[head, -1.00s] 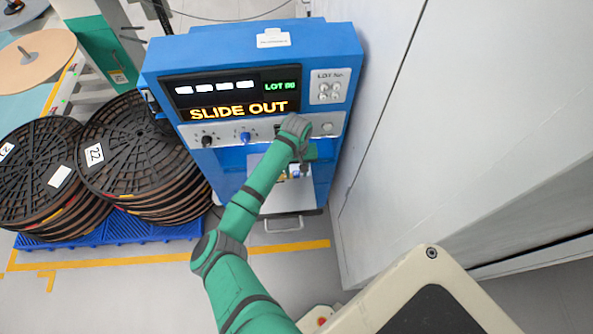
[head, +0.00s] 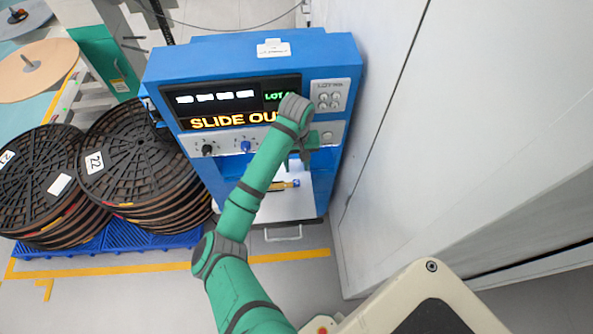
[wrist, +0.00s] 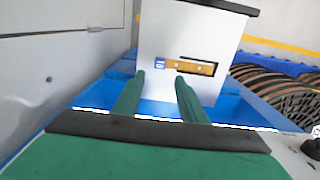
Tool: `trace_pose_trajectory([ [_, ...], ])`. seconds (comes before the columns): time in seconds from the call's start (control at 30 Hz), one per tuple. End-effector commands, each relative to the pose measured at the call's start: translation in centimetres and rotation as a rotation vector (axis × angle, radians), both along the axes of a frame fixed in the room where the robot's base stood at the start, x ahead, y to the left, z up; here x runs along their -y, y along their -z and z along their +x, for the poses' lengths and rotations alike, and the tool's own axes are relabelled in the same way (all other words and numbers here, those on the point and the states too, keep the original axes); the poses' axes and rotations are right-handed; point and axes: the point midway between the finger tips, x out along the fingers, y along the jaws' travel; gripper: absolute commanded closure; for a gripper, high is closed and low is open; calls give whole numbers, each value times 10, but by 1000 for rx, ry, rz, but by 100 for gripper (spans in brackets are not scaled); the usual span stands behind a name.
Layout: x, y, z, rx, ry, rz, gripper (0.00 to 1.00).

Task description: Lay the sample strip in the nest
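The sample strip (wrist: 195,67) is a gold bar with a blue end (wrist: 160,63). It lies on the white slide of the blue station, its gold part along a dark-edged recess, the nest (wrist: 214,63). The blue end rests on the white surface beside the recess. I cannot tell whether the strip is fully seated. It also shows in the head view (head: 285,185), below my arm. My gripper (wrist: 159,75) is open, its two green fingers apart with nothing between them. It is back from the strip and not touching it. In the head view my gripper (head: 303,160) is partly hidden by my wrist.
The blue station (head: 250,55) has a display reading SLIDE OUT, partly covered by my arm. Stacked black reels (head: 140,160) stand on a blue pallet at left. A pale cabinet wall (head: 450,120) is close on the right. The slide (wrist: 200,30) extends out over the floor.

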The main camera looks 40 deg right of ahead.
Motion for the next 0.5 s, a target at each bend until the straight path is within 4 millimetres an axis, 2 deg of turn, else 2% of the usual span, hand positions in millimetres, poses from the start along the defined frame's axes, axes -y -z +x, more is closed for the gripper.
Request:
trace_pose_trajectory([
  [0.13,0,-11,0,0,0,-1,62],
  [0.37,0,-13,0,0,0,-2,62],
  [0.5,14,-6,-10,-8,2,-64,62],
])
